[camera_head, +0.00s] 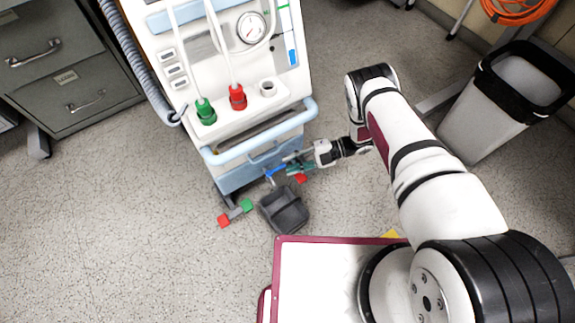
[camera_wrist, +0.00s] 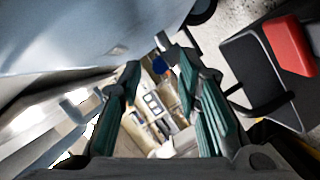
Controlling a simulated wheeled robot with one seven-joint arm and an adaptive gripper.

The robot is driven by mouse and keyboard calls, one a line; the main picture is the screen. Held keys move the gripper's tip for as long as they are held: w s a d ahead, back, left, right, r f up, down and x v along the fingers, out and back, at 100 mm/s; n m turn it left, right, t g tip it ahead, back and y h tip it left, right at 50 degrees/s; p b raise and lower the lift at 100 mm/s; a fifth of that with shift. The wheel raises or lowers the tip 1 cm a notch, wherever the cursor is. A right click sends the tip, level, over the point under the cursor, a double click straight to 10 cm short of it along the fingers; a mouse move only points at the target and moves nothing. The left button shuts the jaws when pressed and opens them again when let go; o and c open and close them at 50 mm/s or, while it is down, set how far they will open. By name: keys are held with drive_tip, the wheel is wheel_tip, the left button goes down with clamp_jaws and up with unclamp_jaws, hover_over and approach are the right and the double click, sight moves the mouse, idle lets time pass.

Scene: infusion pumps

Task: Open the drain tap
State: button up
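The machine (camera_head: 235,75) is a tall white and pale blue unit on wheels. A small blue part (camera_head: 275,171), which may be the drain tap's handle, shows low at its front, under the pale blue bumper. In the wrist view a grey fitting (camera_wrist: 172,46) with a dark blue part (camera_wrist: 168,77) lies at the far end of the gap between the fingers; I cannot tell whether they touch it. My gripper (camera_head: 291,164) reaches in from the right below the bumper. In the wrist view its teal-padded fingers (camera_wrist: 157,68) are apart, with nothing clearly held.
A dark open tray (camera_head: 284,212) sits on the floor below the machine. Red (camera_head: 223,221) and green (camera_head: 247,205) pieces lie near its base, and another red piece (camera_head: 301,178) is near my gripper. A bin (camera_head: 500,100) stands right, a cabinet (camera_head: 65,70) left. Floor at left is clear.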

drive_tip(key=shift+x, duration=0.9)
clamp_jaws()
drive_tip(key=shift+r, duration=0.1)
